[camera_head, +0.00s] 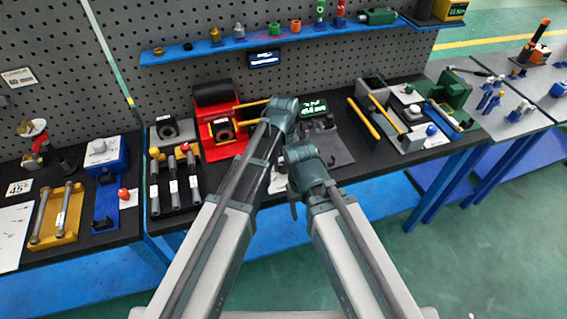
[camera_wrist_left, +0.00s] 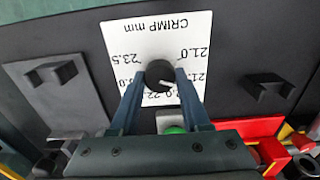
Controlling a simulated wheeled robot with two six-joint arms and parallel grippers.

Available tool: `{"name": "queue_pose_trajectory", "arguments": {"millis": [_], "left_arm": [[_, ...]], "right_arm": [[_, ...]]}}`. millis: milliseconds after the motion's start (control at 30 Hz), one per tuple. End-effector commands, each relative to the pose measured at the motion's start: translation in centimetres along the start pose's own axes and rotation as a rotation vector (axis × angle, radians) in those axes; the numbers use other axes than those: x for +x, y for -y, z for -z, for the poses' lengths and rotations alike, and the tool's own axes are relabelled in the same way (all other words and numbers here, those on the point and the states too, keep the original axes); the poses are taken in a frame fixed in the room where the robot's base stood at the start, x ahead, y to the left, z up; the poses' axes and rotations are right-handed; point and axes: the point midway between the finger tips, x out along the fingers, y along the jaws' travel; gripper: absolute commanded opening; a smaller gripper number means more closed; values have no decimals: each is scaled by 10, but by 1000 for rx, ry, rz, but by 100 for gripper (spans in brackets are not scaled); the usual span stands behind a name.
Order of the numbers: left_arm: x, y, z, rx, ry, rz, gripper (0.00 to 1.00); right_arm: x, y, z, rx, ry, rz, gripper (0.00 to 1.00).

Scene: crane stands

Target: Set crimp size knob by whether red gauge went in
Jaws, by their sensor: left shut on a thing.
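In the left wrist view my left gripper (camera_wrist_left: 161,78) is shut on the black crimp size knob (camera_wrist_left: 159,73). The knob sits in the middle of a white card (camera_wrist_left: 135,33) marked "CRIMP mm", which appears upside down. Size numbers ring the knob; 23.5 and 21.0 read clearly, while the fingers partly cover others. A small white mark on the knob faces the lower right of the picture. In the head view three gauges lie in a rack, one with a red end (camera_head: 185,147). My arms hide the knob, and my right gripper cannot be made out.
A red machine (camera_head: 222,150) stands on the dark bench left of my arms. A small display (camera_head: 313,107) stands behind them. Black brackets (camera_wrist_left: 50,72) flank the card. A blue shelf (camera_head: 215,47) with small parts runs along the pegboard.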

Motion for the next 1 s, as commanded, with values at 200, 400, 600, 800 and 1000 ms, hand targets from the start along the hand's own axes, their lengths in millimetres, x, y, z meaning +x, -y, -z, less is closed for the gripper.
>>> {"name": "queue_pose_trajectory", "arguments": {"millis": [200, 400, 600, 800, 1000], "left_arm": [[0, 0, 0, -1, 0, 0, 0], [0, 0, 0, 0, 0, 0, 61], [0, 0, 0, 0, 0, 0, 77], [0, 0, 0, 0, 0, 0, 77], [-9, 0, 0, 0, 0, 0, 77]], "right_arm": [[0, 0, 0, 0, 0, 0, 66], [0, 0, 0, 0, 0, 0, 66], [0, 0, 0, 0, 0, 0, 66], [0, 0, 0, 0, 0, 0, 66], [-9, -1, 0, 0, 0, 0, 66]]}}
